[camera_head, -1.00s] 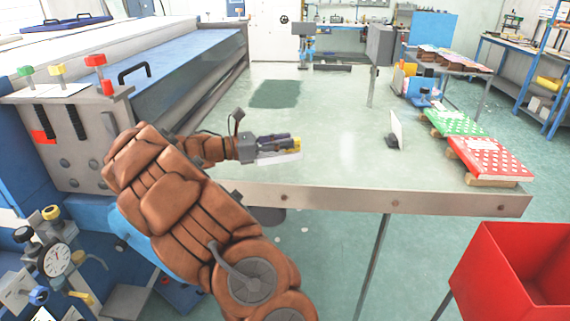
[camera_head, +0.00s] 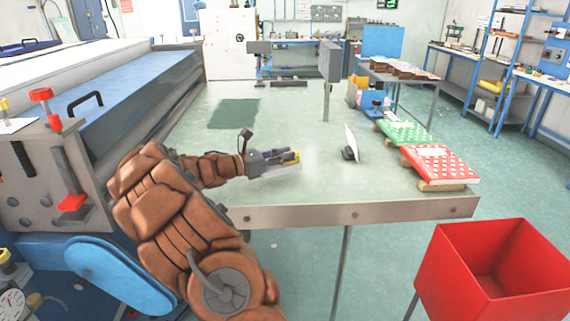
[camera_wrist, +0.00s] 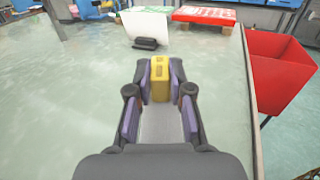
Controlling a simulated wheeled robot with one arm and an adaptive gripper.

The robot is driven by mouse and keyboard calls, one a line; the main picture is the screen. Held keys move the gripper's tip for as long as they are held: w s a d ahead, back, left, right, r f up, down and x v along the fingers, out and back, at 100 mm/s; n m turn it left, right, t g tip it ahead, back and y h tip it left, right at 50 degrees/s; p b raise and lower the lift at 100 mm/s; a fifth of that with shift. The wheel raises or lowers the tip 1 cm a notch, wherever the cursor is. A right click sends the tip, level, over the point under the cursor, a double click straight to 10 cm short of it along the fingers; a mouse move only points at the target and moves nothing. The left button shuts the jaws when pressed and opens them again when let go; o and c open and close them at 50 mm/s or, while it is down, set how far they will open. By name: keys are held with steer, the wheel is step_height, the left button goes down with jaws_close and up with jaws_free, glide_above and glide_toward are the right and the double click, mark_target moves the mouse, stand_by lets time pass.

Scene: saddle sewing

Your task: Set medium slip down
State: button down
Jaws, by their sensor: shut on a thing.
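My gripper (camera_head: 292,156) is over the near part of the pale green table (camera_head: 290,190), with its fingers shut on a yellow-ended piece, which I take to be the medium slip. In the wrist view the slip's yellow block (camera_wrist: 160,78) sits between the purple-padded fingertips of my gripper (camera_wrist: 160,92). A pale strip shows behind the block, between the fingers. The fingers hide part of the slip. I cannot tell whether it touches the table.
A white sheet (camera_head: 352,143) stands upright in a dark holder ahead of my gripper. A green patterned board (camera_head: 405,132) and a red one (camera_head: 440,164) lie at the table's right edge. A red bin (camera_head: 460,280) stands at front right. The tabletop around my gripper is clear.

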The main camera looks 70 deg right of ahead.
mark_target(285, 165)
steer(key=shift+s+d, duration=0.1)
steer(key=shift+d, duration=0.1)
steer(key=shift+f+p, duration=0.3)
steer(key=shift+f, duration=1.45)
steer(key=shift+f, duration=0.1)
steer(key=c, duration=1.1)
jaws_free()
steer(key=shift+o, duration=0.2)
steer(key=b+v, duration=0.1)
steer(key=v, duration=0.6)
steer(key=shift+w+a, duration=0.2)
